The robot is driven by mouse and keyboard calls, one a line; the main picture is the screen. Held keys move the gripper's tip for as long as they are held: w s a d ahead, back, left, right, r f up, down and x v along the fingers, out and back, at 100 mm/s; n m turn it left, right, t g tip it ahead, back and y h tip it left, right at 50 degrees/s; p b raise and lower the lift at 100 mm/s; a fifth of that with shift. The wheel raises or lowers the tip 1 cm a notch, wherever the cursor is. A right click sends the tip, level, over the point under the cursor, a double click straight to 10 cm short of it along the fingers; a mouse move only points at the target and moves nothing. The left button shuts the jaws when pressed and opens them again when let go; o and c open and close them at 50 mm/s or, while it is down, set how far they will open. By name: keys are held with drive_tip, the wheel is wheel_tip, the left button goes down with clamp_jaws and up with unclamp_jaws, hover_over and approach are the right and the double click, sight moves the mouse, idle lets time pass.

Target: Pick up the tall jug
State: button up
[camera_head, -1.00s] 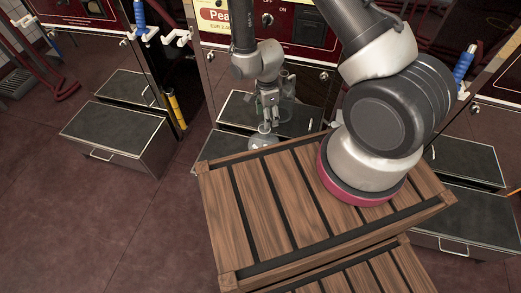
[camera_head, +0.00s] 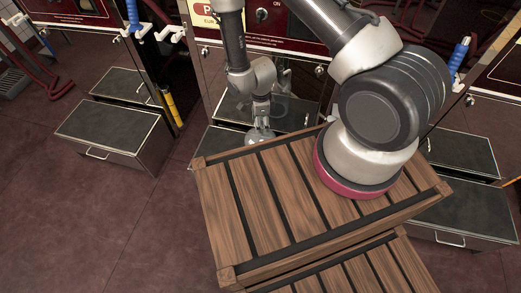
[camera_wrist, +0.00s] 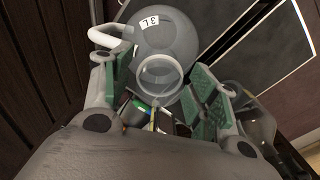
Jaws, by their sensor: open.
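A clear round jug with a "3L" label and a pale handle (camera_wrist: 165,32) fills the upper middle of the wrist view. Its ringed mouth faces the wrist camera. My gripper (camera_wrist: 161,88) is open, with a green-padded finger on each side of the mouth; I cannot tell whether they touch it. In the head view my gripper (camera_head: 262,108) points down over a clear rounded jug (camera_head: 259,136). A second clear vessel (camera_wrist: 257,118) stands to the right in the wrist view, partly behind a finger. I cannot tell which one is the tall jug.
A slatted wooden crate (camera_head: 300,252) lies in front of the jugs. Dark pump cabinets (camera_head: 290,48) stand behind them. An open grey drawer (camera_head: 112,130) juts out at left, another (camera_head: 465,215) at right. The floor at left is clear.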

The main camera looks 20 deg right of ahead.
clamp_jaws()
drive_tip(key=shift+r, duration=0.1)
